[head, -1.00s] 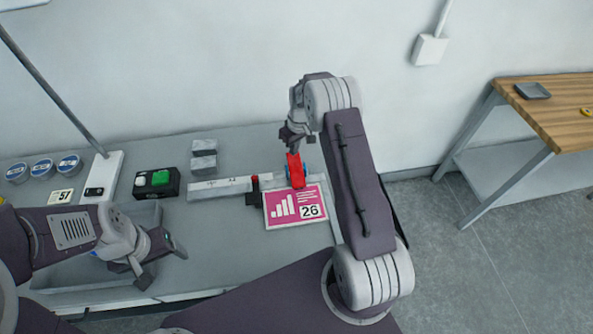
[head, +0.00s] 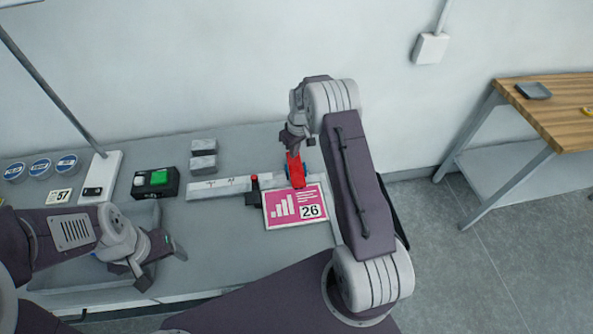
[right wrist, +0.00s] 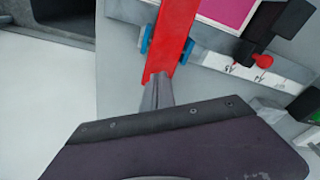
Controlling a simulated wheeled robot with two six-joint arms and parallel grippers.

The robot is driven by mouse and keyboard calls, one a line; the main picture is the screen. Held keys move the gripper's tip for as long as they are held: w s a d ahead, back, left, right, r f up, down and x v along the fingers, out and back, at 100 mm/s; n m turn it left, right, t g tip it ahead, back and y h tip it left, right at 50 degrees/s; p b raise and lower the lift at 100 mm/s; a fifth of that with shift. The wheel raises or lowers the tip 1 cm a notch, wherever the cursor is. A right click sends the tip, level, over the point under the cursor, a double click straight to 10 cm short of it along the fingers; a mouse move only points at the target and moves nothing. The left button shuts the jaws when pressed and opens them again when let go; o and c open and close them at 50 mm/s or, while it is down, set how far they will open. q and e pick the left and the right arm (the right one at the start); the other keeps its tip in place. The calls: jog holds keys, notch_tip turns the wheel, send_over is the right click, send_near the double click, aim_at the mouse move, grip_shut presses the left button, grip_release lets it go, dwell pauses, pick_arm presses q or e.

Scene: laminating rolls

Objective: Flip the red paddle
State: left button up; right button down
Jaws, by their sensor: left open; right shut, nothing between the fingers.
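The red paddle (head: 296,171) stands between blue mounts on the grey table in the head view. In the right wrist view the red paddle (right wrist: 174,38) runs up from the fingertips, with a blue piece on each side. My right gripper (head: 292,145) is above the paddle's far end. Its shut fingers (right wrist: 157,86) are empty and meet the paddle's near end in the wrist view; I cannot tell whether they touch it. My left gripper (head: 158,263) is open and empty over the front left of the table.
A pink card marked 26 (head: 283,207) lies just in front of the paddle. A small black block with a red knob (head: 254,183) stands beside the ruler strip (head: 215,187). A black box with a green button (head: 158,178) and grey blocks (head: 204,146) are further left.

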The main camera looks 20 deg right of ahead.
jog(key=shift+f+b, duration=0.55)
jog(key=shift+f, duration=0.35)
dwell(0.3)
jog(key=shift+r+p, duration=0.3)
notch_tip(320, 180, up, 7)
jog(key=p, duration=0.4)
jog(key=shift+f+p, duration=0.2)
jog(key=shift+p, duration=0.2)
jog(key=shift+f, duration=0.1)
